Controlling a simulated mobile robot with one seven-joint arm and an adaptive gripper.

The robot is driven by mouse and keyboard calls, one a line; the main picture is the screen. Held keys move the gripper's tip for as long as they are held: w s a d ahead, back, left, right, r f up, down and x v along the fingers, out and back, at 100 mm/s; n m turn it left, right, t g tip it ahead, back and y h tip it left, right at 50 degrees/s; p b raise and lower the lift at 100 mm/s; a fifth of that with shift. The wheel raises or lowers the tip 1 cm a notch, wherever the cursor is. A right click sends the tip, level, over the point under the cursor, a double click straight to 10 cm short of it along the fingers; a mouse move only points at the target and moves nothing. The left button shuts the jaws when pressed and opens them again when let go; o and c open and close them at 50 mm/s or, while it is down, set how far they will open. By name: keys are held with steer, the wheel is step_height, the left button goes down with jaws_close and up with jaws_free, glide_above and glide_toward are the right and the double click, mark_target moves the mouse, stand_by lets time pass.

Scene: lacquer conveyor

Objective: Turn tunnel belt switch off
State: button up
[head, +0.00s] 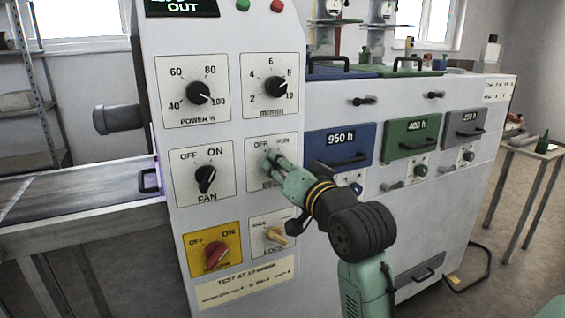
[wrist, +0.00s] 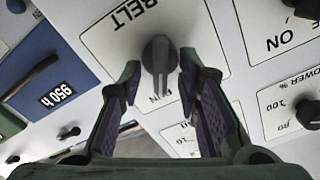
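The belt switch is a dark rotary knob (wrist: 160,54) on a white plate lettered BELT, seen upside down in the wrist view. Its pointer is directed at the partly covered RUN mark. In the head view the switch plate (head: 255,147) shows OFF and RUN along its top, and my gripper hides most of the knob. My gripper (head: 270,158) is at the plate; in the wrist view its two fingers (wrist: 160,72) stand apart on either side of the knob. They are open, with a visible gap to the knob on each side.
Close around are the fan knob (head: 205,180), the red knob (head: 216,255) on a yellow plate, the lock key (head: 276,237), the power dial (head: 198,92) and the m/min dial (head: 275,86). The blue 950 h drawer (head: 340,146) lies to the right.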

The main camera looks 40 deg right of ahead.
jaws_close()
stand_by(0.4)
